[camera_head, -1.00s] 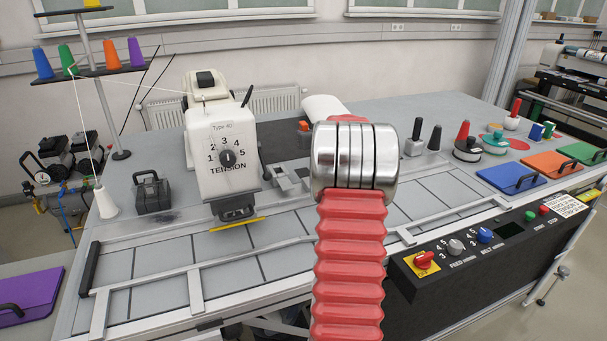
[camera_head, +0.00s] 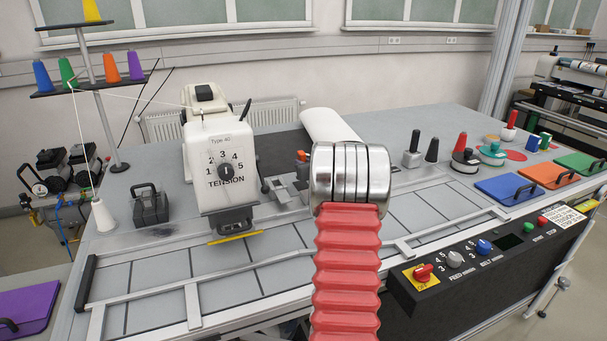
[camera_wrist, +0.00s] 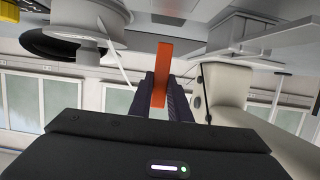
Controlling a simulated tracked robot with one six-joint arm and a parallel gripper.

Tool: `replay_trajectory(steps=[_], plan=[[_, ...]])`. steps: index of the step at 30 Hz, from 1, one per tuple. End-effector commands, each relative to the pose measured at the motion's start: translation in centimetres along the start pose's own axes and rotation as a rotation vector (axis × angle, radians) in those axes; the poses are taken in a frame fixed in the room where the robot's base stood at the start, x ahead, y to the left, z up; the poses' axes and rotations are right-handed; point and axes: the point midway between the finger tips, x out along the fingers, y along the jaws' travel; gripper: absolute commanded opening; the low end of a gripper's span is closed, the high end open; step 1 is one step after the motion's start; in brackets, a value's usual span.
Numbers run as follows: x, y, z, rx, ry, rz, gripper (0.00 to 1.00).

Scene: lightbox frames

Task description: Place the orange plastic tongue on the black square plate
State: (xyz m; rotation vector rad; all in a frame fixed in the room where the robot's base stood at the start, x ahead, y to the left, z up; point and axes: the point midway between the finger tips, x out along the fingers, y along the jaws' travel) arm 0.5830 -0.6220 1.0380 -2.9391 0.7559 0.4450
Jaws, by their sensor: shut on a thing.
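The orange plastic tongue (camera_wrist: 161,72) is held upright between the dark fingers of my gripper (camera_wrist: 163,90) in the wrist view. My gripper is shut on it, and its upper part sticks out past the fingertips. In the head view, a small orange piece (camera_head: 301,155) shows just left of my red and silver arm; I cannot tell for sure that it is the same tongue. A dark flat area (camera_head: 278,147) lies on the table behind it, partly hidden; I cannot tell whether this is the black square plate.
The white tension machine (camera_head: 224,165) stands left of my arm, with a metal fixture (camera_head: 288,188) between. Blue (camera_head: 508,190), orange (camera_head: 548,174) and green (camera_head: 583,164) handled plates lie at right. A control box (camera_head: 480,262) lines the front edge.

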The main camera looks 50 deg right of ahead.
Motion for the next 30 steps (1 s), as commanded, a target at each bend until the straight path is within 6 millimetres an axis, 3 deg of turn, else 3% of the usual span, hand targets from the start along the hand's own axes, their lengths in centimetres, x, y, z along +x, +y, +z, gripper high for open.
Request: replay_trajectory(steps=[11,23,24,30], plan=[[1.1,0.0,3.4,0.002,0.000,0.000,0.00],[1.2,0.0,3.8,0.000,0.000,0.000,0.00],[1.2,0.0,3.8,0.000,0.000,0.000,0.19],[1.2,0.0,3.8,0.000,0.000,0.000,0.33]])
